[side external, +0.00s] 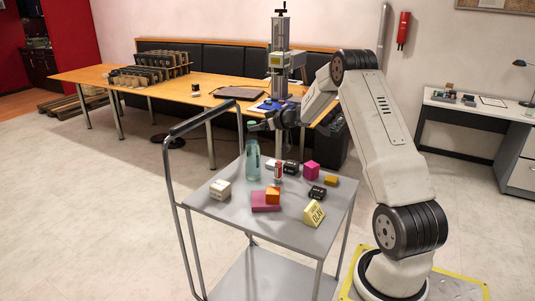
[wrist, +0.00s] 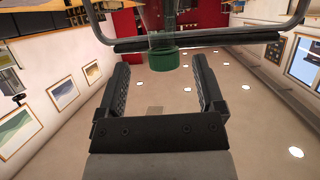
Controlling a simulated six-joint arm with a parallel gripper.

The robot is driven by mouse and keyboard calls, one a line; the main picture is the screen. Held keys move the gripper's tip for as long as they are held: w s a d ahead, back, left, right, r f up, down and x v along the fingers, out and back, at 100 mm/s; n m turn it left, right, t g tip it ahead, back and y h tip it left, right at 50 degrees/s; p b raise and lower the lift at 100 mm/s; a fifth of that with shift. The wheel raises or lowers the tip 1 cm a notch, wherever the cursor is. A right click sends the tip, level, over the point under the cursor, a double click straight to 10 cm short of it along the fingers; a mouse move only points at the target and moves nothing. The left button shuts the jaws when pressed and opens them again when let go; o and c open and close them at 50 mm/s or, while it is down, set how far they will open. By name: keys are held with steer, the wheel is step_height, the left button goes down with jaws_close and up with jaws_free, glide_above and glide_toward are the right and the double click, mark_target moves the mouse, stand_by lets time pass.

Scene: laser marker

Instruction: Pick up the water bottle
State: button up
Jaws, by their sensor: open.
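The water bottle (side external: 252,158) is translucent teal and stands upright on the grey cart, near its far left edge. My gripper (side external: 258,125) is at the height of the bottle's top, coming from the right. In the wrist view, the bottle's green cap (wrist: 167,61) and part of its clear body show upside down at the top. My gripper (wrist: 161,63) is open there, with the cap appearing between and just past the two fingertips. Nothing is held. Whether the fingers touch the bottle cannot be told.
The cart (side external: 240,221) has a dark handle rail (side external: 179,200) on its left. A white cube (side external: 220,190), a magenta slab (side external: 262,206), a yellow block (side external: 314,213), a magenta cube (side external: 311,170) and a small red-and-white item (side external: 278,173) stand around the bottle.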

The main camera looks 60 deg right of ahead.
steer(key=shift+w+f, duration=0.15)
steer(key=shift+w, duration=0.15)
steer(key=shift+x, duration=2.6)
steer(key=shift+a, duration=0.1)
jaws_close()
steer(key=shift+r, duration=0.3)
